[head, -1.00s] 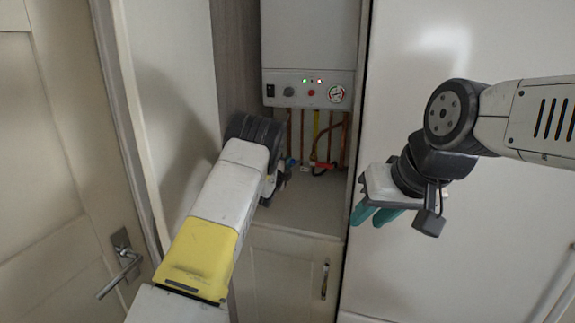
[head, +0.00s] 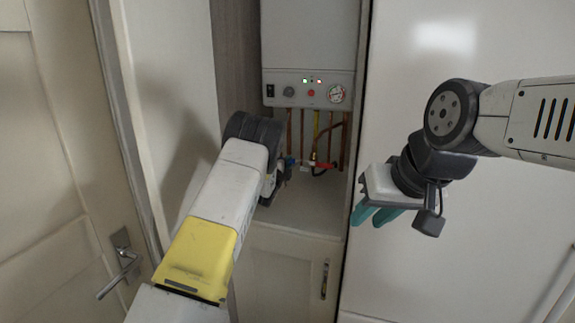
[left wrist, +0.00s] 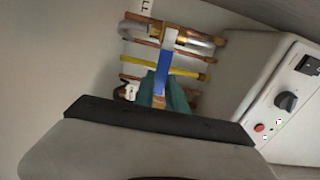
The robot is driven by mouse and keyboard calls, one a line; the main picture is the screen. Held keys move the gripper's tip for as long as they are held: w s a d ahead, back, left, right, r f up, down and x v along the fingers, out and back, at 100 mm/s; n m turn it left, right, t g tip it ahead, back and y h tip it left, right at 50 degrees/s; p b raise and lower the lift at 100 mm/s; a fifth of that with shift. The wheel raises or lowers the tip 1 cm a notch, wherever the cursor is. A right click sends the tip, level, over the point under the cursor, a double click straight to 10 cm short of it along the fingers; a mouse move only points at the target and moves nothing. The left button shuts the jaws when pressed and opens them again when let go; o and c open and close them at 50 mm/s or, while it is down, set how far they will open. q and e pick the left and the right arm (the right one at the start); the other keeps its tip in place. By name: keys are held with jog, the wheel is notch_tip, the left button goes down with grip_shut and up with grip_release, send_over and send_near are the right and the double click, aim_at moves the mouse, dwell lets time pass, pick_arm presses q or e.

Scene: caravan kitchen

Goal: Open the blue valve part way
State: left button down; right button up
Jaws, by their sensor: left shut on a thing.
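The blue valve (head: 289,162) sits on the pipes under the boiler, partly hidden by my left gripper. In the left wrist view its blue lever (left wrist: 162,74) runs from a pale metal end down between my teal fingers. My left gripper (head: 283,175) is shut on this lever; the wrist view shows its fingers (left wrist: 174,94) on either side, with their lower part hidden by the gripper body. My right gripper (head: 375,215) hangs empty before the white panel at the right, its teal fingers slightly apart.
The boiler (head: 309,88) with knob, lights and gauge hangs above. A red valve handle (head: 325,165) is just right of the blue one, by a yellow pipe (head: 315,127) and copper pipes. Cupboard walls stand close on both sides; the shelf (head: 308,212) below is clear.

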pick_arm(q)
jog(key=shift+w+a+r+n, duration=0.15)
jog(key=shift+r+n, duration=0.45)
jog(key=shift+n, duration=0.65)
jog(key=shift+a+r+n, duration=0.3)
jog(key=shift+r+n, duration=0.25)
jog(key=shift+n, duration=0.65)
jog(key=shift+w+a+r+n, duration=0.15)
jog(key=shift+r+n, duration=0.45)
jog(key=shift+n, duration=0.65)
jog(key=shift+s, duration=0.1)
jog(key=shift+a, duration=0.1)
jog(key=c, duration=1.4)
grip_release()
jog(key=shift+o, duration=0.2)
jog(key=v, duration=0.7)
jog(key=shift+s, duration=0.35)
jog(key=shift+s, duration=0.1)
